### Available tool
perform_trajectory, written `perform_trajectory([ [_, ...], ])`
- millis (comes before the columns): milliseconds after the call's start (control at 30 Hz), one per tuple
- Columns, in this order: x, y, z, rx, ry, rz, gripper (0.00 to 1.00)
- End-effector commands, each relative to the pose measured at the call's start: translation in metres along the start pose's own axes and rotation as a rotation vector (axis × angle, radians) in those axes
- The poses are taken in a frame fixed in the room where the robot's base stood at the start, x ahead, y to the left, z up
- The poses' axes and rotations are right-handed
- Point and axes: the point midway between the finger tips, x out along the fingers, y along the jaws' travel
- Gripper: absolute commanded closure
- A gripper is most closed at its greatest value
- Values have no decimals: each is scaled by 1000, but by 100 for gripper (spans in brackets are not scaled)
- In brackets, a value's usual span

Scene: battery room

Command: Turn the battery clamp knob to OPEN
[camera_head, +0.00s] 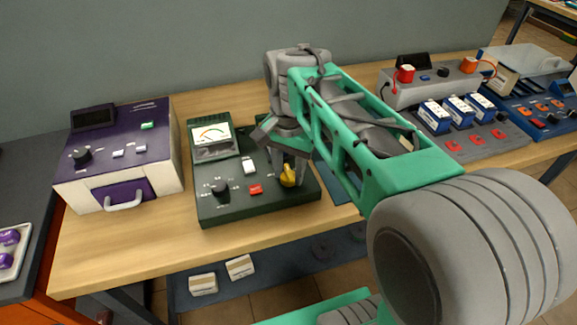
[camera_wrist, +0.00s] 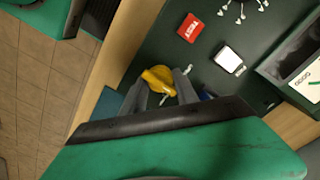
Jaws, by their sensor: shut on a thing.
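The yellow clamp knob (camera_head: 288,175) sits on the right part of a dark green tester box (camera_head: 240,207) on the bench. My gripper (camera_head: 290,166) points down over it, shut on the knob with its fingers at the knob's sides. In the wrist view the yellow knob (camera_wrist: 158,79) lies between the two grey fingertips (camera_wrist: 160,90). A white pointer mark shows on the panel beside the knob. The panel lettering around the knob is too small or hidden to read, so I cannot tell which label the knob points at.
Left of the knob are a red button (camera_head: 255,189), a white switch (camera_head: 249,166), a black dial (camera_head: 220,188) and a gauge (camera_head: 211,134). A purple box (camera_head: 122,140) stands at left. Battery stations (camera_head: 470,125) stand at right. Bare wood (camera_head: 100,250) lies in front.

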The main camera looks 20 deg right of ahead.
Motion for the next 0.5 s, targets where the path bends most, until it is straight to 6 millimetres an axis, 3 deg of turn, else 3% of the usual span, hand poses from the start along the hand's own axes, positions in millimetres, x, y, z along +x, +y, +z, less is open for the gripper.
perform_trajectory([
  [500, -1, 0, 0, -476, -1, 1, 100],
])
